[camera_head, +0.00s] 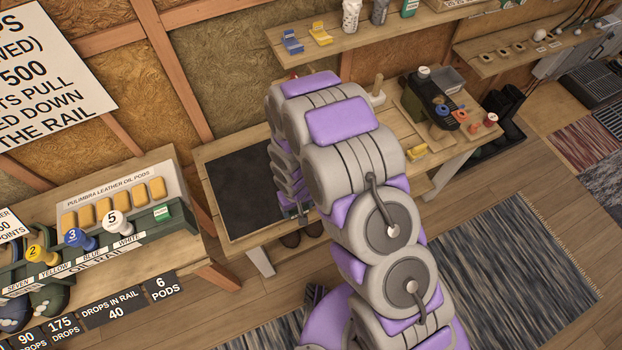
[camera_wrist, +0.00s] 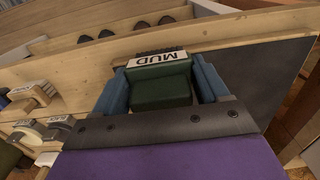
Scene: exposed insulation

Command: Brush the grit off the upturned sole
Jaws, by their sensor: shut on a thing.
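In the wrist view my gripper (camera_wrist: 162,85) has its blue fingers shut on a green brush (camera_wrist: 160,92) with a white MUD label and dark bristles at its far edge. In the head view my arm hides most of the gripper and all of the brush. A dark, long shape (camera_head: 432,103) lies on the right part of the bench, with small blue and orange pieces by it. It may be the upturned shoe; its sole and any grit are too small to tell. It is out of the wrist view.
A dark mat (camera_head: 243,190) covers the left part of the bench; it also shows in the wrist view (camera_wrist: 275,75). Other labelled brushes (camera_wrist: 38,92) stand at the wrist view's left. A shelf (camera_head: 390,35) hangs above. A side table (camera_head: 120,222) holds oil pods. Dark boots (camera_head: 505,105) stand right.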

